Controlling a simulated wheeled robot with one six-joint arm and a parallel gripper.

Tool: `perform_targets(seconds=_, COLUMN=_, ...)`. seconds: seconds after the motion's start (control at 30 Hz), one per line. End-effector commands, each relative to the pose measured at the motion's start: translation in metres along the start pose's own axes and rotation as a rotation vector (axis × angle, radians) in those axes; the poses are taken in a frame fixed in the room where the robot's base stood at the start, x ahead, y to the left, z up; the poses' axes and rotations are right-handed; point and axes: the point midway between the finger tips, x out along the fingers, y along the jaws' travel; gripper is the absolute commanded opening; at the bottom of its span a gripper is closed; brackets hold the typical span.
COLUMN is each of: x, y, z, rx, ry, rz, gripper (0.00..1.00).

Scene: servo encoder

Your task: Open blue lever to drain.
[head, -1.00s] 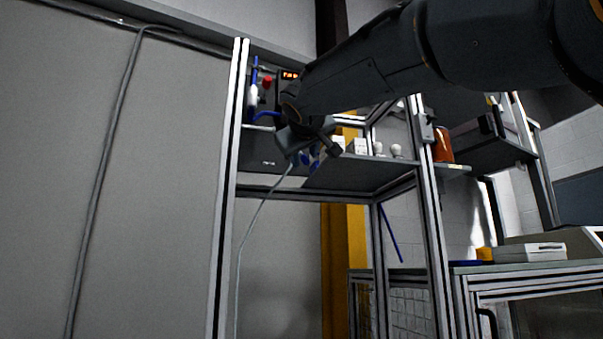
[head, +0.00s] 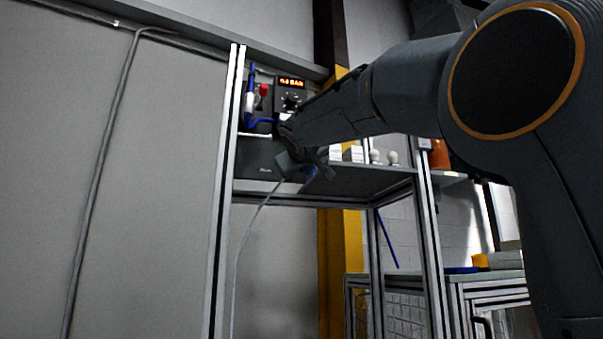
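My gripper is at the end of my dark grey arm, which reaches in from the right. Its fingers are small and dark here, and I cannot tell whether they are apart or touch the lever. A thin pale hose (head: 240,255) hangs down from beside the gripper.
A panel with a lit orange display (head: 292,83) and a red knob (head: 264,90) is above the gripper, with blue tubing (head: 249,85) on its left. White boxes (head: 354,154) stand on the shelf (head: 365,180) to the right. The frame's upright post (head: 227,200) is close on the left.

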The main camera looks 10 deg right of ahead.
Motion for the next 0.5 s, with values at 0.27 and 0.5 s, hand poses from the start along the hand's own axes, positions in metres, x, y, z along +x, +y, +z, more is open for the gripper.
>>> perform_targets(seconds=0.27, x=0.0, y=-0.001, z=0.0, rx=0.006, ry=-0.001, rz=-0.001, gripper=0.0)
perform_targets(seconds=0.5, x=-0.002, y=-0.013, z=0.002, rx=0.217, ry=-0.041, rz=-0.026, gripper=0.0)
